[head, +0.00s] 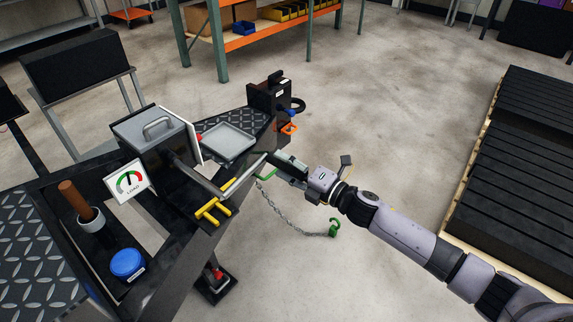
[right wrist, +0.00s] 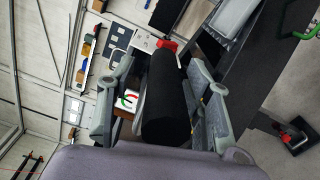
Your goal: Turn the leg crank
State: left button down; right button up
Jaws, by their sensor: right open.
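The leg crank (head: 243,174) shows in the head view as a pale bent bar beside the grey box on the trailer frame. My right gripper (head: 272,162) is at its outer end, coming from the right. In the right wrist view a black cylinder (right wrist: 166,100), apparently the crank's grip, lies between the spread fingers of my right gripper (right wrist: 160,72). The gripper is open; I cannot tell whether a finger touches the grip. In the head view the gripper hides most of that end. My left gripper is not in view.
A load gauge (head: 130,183) and yellow handles (head: 213,210) sit close to the crank. A chain with a green hook (head: 334,228) hangs below my right gripper. Black slabs on a pallet (head: 520,165) stand at the right. The floor between is clear.

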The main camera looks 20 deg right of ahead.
jog(key=shift+f, duration=0.1)
jog(key=shift+s+d, duration=0.25)
jog(key=shift+s, duration=0.05)
jog(key=v, duration=1.1)
jog(key=shift+s, duration=0.1)
dwell(0.5)
